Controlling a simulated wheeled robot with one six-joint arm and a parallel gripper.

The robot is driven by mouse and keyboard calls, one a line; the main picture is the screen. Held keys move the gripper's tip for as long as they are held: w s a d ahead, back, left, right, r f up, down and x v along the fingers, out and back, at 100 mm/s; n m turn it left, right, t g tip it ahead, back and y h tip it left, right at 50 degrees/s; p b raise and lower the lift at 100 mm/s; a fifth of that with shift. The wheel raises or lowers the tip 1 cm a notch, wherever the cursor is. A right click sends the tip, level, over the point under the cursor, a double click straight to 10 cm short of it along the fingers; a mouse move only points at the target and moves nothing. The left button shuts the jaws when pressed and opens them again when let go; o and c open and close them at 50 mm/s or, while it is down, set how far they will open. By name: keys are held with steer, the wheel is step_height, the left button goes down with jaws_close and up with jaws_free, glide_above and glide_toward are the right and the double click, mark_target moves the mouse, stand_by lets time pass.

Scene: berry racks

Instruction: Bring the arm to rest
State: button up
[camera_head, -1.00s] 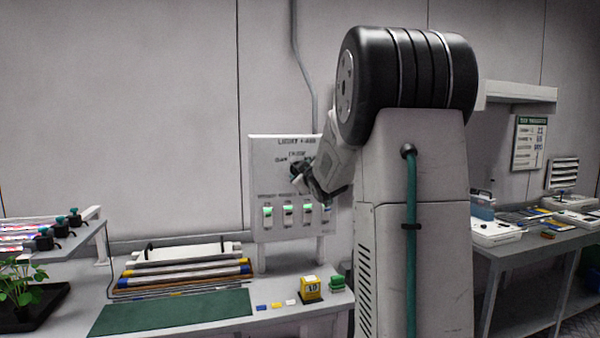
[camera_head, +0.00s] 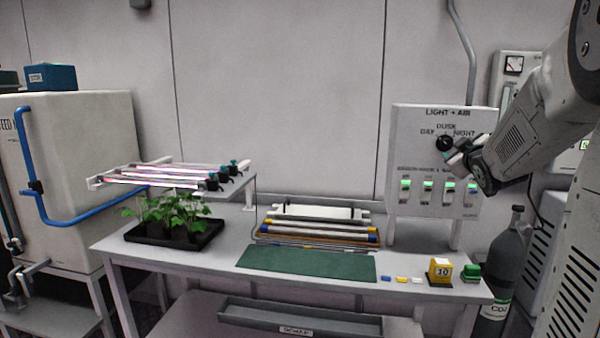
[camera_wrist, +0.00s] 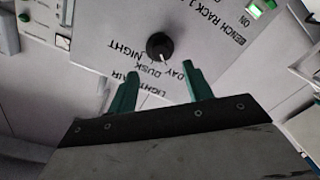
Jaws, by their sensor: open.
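My gripper (camera_head: 462,160) is in front of the LIGHT + AIR panel (camera_head: 415,118) at the right end of the bench, close to its dark knob (camera_head: 444,143). In the wrist view my gripper (camera_wrist: 160,76) has two green fingers spread apart with nothing between them. The knob (camera_wrist: 158,44) lies just beyond the fingertips, apart from them. Its white mark points towards the side of the DAY label, and the panel lettering appears upside down. My arm reaches in from the right edge of the head view.
The bench holds a plant tray (camera_head: 140,236), a lamp rack (camera_head: 180,172), tubes in a holder (camera_head: 318,232), a green mat (camera_head: 305,263) and a yellow box (camera_head: 440,270). A gas cylinder (camera_head: 505,262) stands right of the bench. A white tank (camera_head: 85,165) stands left.

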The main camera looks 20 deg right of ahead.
steer(key=s+a+f+m+g+y, duration=0.1)
steer(key=s+a+f+m+g, duration=0.25)
steer(key=f, duration=0.25)
steer(key=s+a+f+m+g+y, duration=0.1)
steer(key=s+a+f+m+g, duration=0.1)
steer(key=s+f+g, duration=0.4)
steer(key=s+a+f+n+g+y, duration=0.1)
steer(key=s+a+y, duration=0.1)
steer(key=s+a, duration=0.4)
steer(key=s+a+f+n+g+y, duration=0.1)
steer(key=s+a, duration=0.6)
steer(key=a, duration=1)
steer(key=s+a+f+n+g+y, duration=0.1)
steer(key=s+a, duration=0.5)
steer(key=a, duration=0.6)
steer(key=g+y, duration=0.1)
steer(key=y, duration=0.1)
steer(key=shift+s+f+y, duration=0.25)
steer(key=shift+s+y, duration=0.05)
steer(key=shift+y, duration=0.1)
steer(key=shift+a+g, duration=0.1)
steer(key=shift+g, duration=0.15)
